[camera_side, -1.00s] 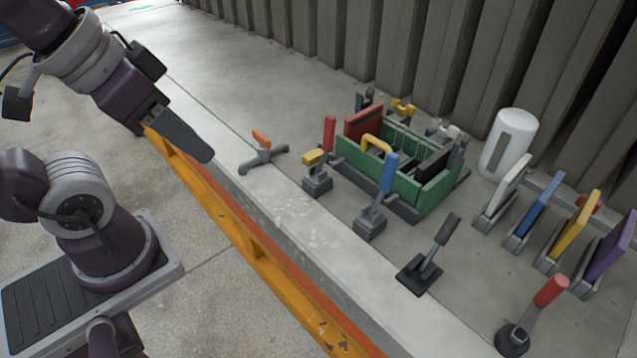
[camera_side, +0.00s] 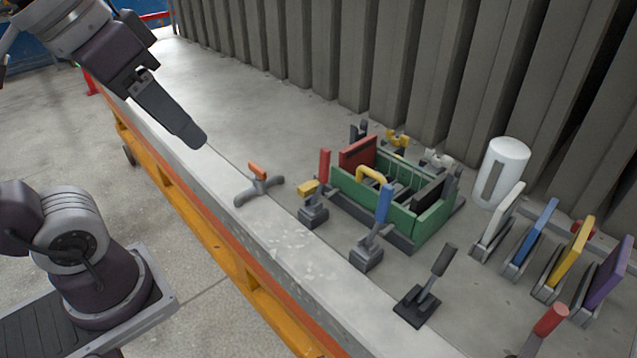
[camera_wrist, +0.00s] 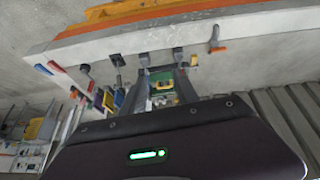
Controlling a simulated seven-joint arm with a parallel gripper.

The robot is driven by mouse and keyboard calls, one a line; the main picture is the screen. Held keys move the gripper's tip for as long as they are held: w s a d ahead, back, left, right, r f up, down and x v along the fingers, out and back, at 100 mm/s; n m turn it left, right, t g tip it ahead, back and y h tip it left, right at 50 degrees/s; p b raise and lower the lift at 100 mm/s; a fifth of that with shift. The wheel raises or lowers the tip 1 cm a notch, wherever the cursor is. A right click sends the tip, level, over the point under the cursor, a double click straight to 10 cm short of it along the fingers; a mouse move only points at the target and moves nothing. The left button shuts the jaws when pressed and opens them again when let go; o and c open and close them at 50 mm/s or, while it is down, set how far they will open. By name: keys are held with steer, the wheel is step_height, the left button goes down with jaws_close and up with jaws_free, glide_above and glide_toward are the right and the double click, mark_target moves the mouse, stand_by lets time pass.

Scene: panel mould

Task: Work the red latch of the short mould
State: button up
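The short mould (camera_side: 428,221) is a green, open-topped box on the bench, with a yellow handle (camera_side: 372,174) over it. An upright red lever (camera_side: 324,165) stands at its left end; it looks like the red latch. A red panel (camera_side: 357,153) stands at the mould's back left. My gripper (camera_side: 198,141) hangs above the bench, well left of the mould and apart from everything, pointing down and right. Its fingers show side-on, so the gap is hidden. In the wrist view the green mould (camera_wrist: 161,76) appears above my dark housing; the red lever is not clear there.
A blue-handled clamp (camera_side: 384,205), a yellow-topped clamp (camera_side: 308,188) and a black-handled lever (camera_side: 443,260) stand in front of the mould. An orange-handled tool (camera_side: 258,172) lies nearest my gripper. Coloured panels (camera_side: 574,256) and a white cylinder (camera_side: 505,160) stand right. A corrugated wall (camera_side: 400,60) closes the back.

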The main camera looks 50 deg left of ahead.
steer(key=w+a+r+n+g, duration=0.1)
steer(key=w+a+r+n, duration=0.15)
steer(key=w, duration=0.25)
steer(key=w+a+r+n+g, duration=0.1)
steer(key=w+r+n, duration=0.25)
steer(key=w, duration=0.25)
steer(key=n+g+y, duration=0.4)
steer(key=n+y, duration=0.1)
steer(key=n, duration=0.6)
glide_above(320, 167)
steer(key=w+d, duration=0.1)
steer(key=d, duration=0.1)
step_height(320, 167, down, 26)
steer(key=shift+w, duration=0.1)
steer(key=x, duration=0.6)
steer(key=shift+f, duration=0.25)
jaws_close()
